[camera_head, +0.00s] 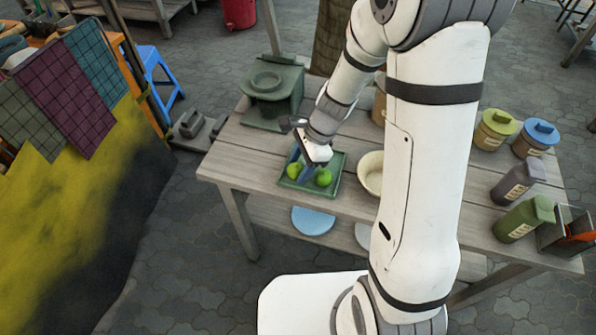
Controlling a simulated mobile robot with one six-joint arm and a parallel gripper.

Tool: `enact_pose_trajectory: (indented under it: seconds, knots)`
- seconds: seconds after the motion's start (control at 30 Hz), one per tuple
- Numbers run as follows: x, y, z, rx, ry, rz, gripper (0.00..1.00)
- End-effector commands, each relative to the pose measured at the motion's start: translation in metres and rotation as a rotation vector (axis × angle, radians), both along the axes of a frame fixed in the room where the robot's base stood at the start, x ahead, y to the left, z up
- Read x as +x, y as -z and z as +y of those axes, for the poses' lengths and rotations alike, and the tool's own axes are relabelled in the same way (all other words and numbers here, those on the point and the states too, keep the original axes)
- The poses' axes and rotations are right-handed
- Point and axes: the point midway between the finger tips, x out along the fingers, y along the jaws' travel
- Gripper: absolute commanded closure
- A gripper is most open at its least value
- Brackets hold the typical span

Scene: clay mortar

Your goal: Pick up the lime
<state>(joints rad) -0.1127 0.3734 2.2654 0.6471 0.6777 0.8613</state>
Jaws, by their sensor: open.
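Two round green fruits, the left one (294,171) and the right one (323,178), sit in a green tray (296,187) on the wooden table (236,165). Both look like limes, and I cannot tell them apart by kind. My gripper (298,160) is above the back left part of the tray, close to the left fruit. It is open, and its fingers are small and partly hidden by the wrist. I cannot tell whether a finger touches the fruit.
A cream bowl (368,175) stands right of the tray, partly behind my arm. A green stove (272,90) stands behind the tray. Several lidded jars and bottles, including a green bottle (524,219), stand at the right end. The table's left front corner is clear.

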Motion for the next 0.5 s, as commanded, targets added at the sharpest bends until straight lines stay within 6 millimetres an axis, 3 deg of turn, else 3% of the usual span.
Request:
enact_pose_trajectory:
  seconds: [0.27,0.5]
  knots:
    - [-0.0007,0.0044,0.0018,-0.001,-0.001,-0.001,0.5]
    - [-0.0009,0.0042,0.0019,0.0,-0.002,0.0,0.68]
